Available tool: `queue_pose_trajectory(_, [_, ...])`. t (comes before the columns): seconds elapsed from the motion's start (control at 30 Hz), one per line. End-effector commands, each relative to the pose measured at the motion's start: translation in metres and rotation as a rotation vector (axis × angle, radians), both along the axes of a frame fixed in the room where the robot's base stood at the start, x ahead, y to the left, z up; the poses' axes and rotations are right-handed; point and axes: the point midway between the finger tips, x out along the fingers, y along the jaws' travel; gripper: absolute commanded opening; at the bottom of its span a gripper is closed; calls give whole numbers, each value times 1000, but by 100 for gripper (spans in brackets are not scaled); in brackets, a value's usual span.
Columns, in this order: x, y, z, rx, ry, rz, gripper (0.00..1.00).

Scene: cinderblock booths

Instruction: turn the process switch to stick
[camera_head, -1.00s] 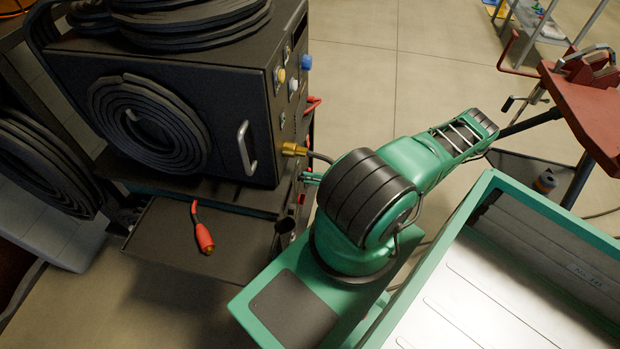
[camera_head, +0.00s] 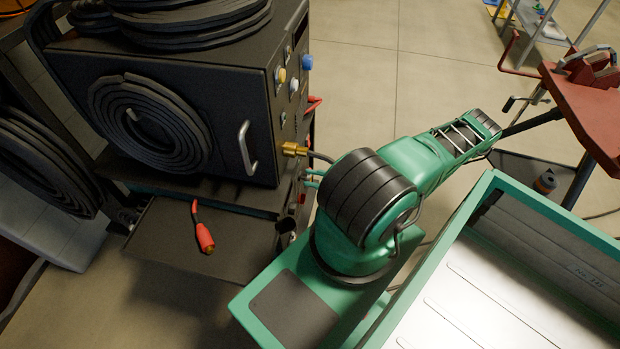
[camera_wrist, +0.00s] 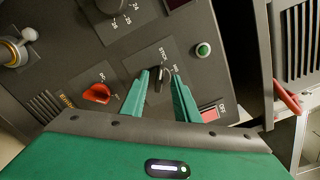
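The process switch (camera_wrist: 159,82) is a small dark knob with a pale pointer mark, on a dark plate in the wrist view. The word STICK is printed on the plate beside it, with another label partly hidden. My gripper (camera_wrist: 157,76) has its two green fingers apart, one on each side of the switch. I cannot tell whether either finger touches it. The pointer's exact setting is hard to read. In the head view my gripper is out of sight, and I cannot make out the switch there.
The wrist view shows a red knob (camera_wrist: 97,93), a green button (camera_wrist: 203,50), a red switch (camera_wrist: 210,114) marked OFF and a numbered black dial (camera_wrist: 112,5) around the process switch. The black machine (camera_head: 190,95) with coiled cables stands at left in the head view. A red vise bench (camera_head: 590,110) stands at right.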

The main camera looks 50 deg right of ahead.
Motion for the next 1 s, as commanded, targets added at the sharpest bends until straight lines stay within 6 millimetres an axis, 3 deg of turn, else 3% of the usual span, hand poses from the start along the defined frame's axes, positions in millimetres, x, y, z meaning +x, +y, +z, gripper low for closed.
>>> queue_pose_trajectory(0.5, [-73, -45, -1, -3, 0, -2, 28])
queue_pose_trajectory(0.7, [-84, -50, -1, -1, 1, -2, 28])
queue_pose_trajectory(1.0, [-84, -51, -1, 0, 0, -1, 28])
